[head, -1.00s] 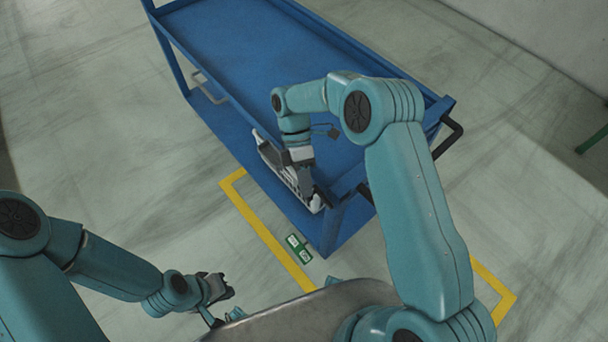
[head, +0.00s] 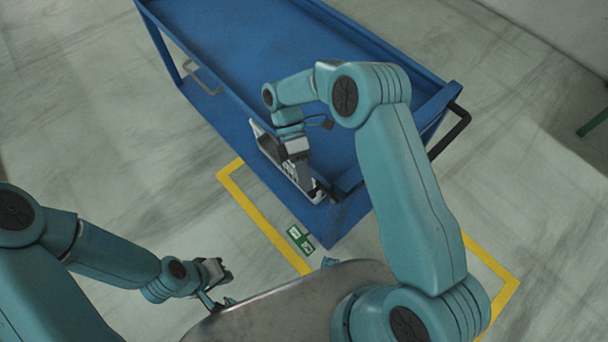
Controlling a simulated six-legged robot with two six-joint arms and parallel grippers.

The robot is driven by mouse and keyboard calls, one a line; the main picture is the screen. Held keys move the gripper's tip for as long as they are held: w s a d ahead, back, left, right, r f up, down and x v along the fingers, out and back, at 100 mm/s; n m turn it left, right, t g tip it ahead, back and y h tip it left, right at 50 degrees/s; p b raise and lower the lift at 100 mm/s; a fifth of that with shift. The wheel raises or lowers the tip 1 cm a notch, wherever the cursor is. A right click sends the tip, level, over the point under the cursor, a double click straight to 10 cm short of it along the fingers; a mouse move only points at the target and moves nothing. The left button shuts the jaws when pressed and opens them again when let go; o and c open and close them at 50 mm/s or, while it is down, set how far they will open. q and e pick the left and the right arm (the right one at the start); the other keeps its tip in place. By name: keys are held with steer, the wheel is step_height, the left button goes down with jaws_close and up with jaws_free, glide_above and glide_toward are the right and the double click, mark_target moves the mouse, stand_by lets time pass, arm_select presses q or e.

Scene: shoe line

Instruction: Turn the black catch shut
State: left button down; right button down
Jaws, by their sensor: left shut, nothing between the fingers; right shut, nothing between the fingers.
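A blue cart (head: 240,60) stands ahead of me. A pale grey part (head: 262,141) lies along its near side, low down. My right gripper (head: 303,178) is over this part, shut and empty, with its tips close to a small dark piece at the part's right end. I cannot tell whether that dark piece is the black catch or my own fingers, nor whether they touch. I cannot make out the catch's position. My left gripper (head: 224,275) is shut and empty, low at the left over the floor, well away from the cart.
A black handle (head: 458,130) sticks out at the cart's right end. Yellow tape (head: 262,226) marks the floor around the cart's near end, with a green and white label (head: 300,239) beside it. The floor at the left is clear. My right arm hides part of the cart.

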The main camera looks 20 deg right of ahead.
steer(key=shift+s+f, duration=0.1)
steer(key=shift+s, duration=0.1)
steer(key=shift+w, duration=0.1)
steer(key=shift+w+r, duration=0.25)
steer(key=shift+w, duration=0.05)
steer(key=v, duration=0.7)
steer(key=shift+s, duration=0.15)
